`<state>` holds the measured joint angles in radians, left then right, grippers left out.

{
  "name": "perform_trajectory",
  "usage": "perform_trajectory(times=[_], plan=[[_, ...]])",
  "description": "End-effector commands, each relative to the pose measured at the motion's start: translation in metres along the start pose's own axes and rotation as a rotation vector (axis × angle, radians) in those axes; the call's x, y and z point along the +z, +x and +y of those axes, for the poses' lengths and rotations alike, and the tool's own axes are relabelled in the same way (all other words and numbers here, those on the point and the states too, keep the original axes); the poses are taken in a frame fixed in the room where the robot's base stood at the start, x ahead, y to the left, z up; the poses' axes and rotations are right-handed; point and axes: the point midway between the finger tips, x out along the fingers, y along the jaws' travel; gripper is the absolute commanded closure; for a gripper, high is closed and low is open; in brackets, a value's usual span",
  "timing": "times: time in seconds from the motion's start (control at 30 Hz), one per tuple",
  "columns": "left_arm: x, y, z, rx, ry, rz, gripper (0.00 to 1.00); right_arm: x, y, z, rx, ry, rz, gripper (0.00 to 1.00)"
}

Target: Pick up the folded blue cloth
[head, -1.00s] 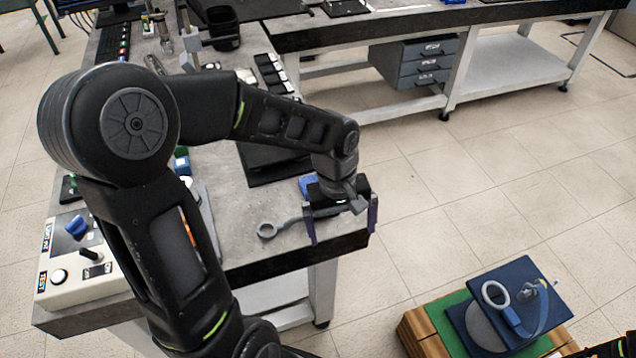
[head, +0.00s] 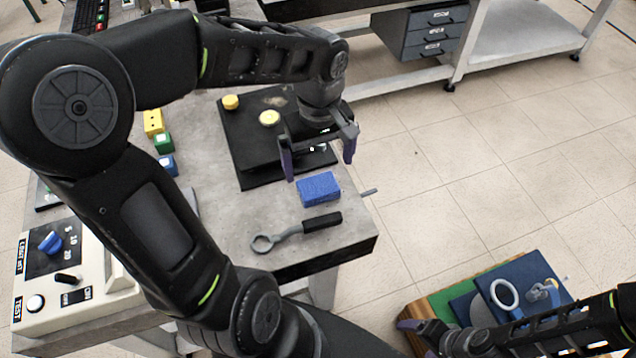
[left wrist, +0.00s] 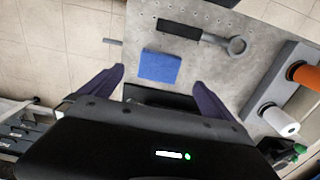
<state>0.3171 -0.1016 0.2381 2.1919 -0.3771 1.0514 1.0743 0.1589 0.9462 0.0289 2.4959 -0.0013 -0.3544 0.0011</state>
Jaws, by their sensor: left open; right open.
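The folded blue cloth (head: 318,188) lies on the grey workbench (head: 240,225) near its right edge. It also shows in the left wrist view (left wrist: 159,66), beyond and between my fingertips. My left gripper (head: 319,163) is open and empty, with its purple fingers spread, close to the cloth and above the bench. The cloth is not between its fingers in the head view. My right gripper (head: 432,338) is at the bottom of the head view, beside the green and wooden platform; its fingers are partly dark and small there.
A ring wrench with a black handle (head: 298,231) lies just in front of the cloth. A black board (head: 236,150) with yellow knobs is behind. A control box (head: 75,275) stands left. Blue plates with a ring (head: 505,293) sit on the lower right platform.

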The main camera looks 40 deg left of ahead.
Motion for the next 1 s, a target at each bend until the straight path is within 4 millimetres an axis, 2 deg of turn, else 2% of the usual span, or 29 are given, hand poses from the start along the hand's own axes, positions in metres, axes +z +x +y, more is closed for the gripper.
perform_trajectory(times=[0.3,0.67,0.77,1.0], plan=[[0.0,0.025,0.0,-0.002,0.002,-0.002,0.0,0.0,-0.001,0.0,0.0,0.0,0.001,0.17],[-0.001,0.029,0.0,-0.001,0.0,-0.001,0.0,0.0,-0.001,-0.001,0.0,-0.001,0.001,0.17],[-0.002,0.037,0.0,-0.002,-0.001,-0.003,0.0,0.0,-0.004,-0.002,0.0,-0.001,0.001,0.17],[-0.005,0.072,0.0,-0.003,0.001,-0.003,0.0,0.0,-0.007,-0.003,0.0,-0.001,0.0,0.17]])
